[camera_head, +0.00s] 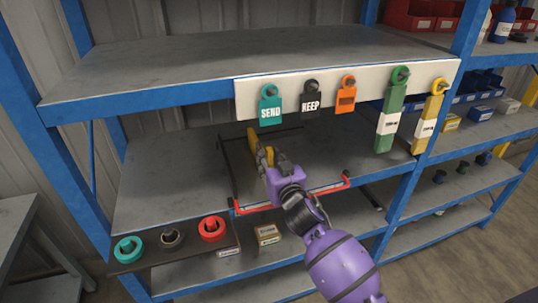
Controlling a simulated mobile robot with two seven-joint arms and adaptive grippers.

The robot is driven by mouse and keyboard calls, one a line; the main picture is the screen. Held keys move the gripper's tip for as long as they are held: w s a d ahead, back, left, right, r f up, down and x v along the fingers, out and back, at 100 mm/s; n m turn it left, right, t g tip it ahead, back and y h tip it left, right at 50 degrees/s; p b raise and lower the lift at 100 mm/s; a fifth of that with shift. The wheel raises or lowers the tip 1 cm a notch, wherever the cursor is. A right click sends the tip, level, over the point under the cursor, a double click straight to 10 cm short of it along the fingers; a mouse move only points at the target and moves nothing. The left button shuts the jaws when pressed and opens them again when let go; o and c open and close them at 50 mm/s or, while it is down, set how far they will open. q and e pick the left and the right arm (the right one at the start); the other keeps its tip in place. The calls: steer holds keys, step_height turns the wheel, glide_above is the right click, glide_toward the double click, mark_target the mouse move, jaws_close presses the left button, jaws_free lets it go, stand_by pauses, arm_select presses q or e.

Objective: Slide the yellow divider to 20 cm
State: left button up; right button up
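The yellow divider (252,138) stands upright in a dark-framed tray with a red front bar (311,193) on the middle shelf. It is towards the left part of the tray. My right gripper (266,157), on a purple arm, reaches in over the red bar from the front right. Its fingertips are at the near end of the divider and overlap it in the picture. I cannot tell whether they are closed on it. The lower part of the divider is partly hidden behind the gripper. My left gripper does not show. No distance markings are readable.
A white strip (375,84) on the upper shelf edge carries hanging tags: teal SEND (270,107), black KEEP (310,100), orange (346,97), green and yellow. Red, black and teal rings (129,248) lie at the lower left. Blue uprights (60,175) frame the shelves.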

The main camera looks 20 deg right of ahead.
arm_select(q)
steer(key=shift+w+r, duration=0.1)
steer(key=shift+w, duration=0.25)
arm_select(e)
steer(key=shift+w, duration=0.25)
jaws_close()
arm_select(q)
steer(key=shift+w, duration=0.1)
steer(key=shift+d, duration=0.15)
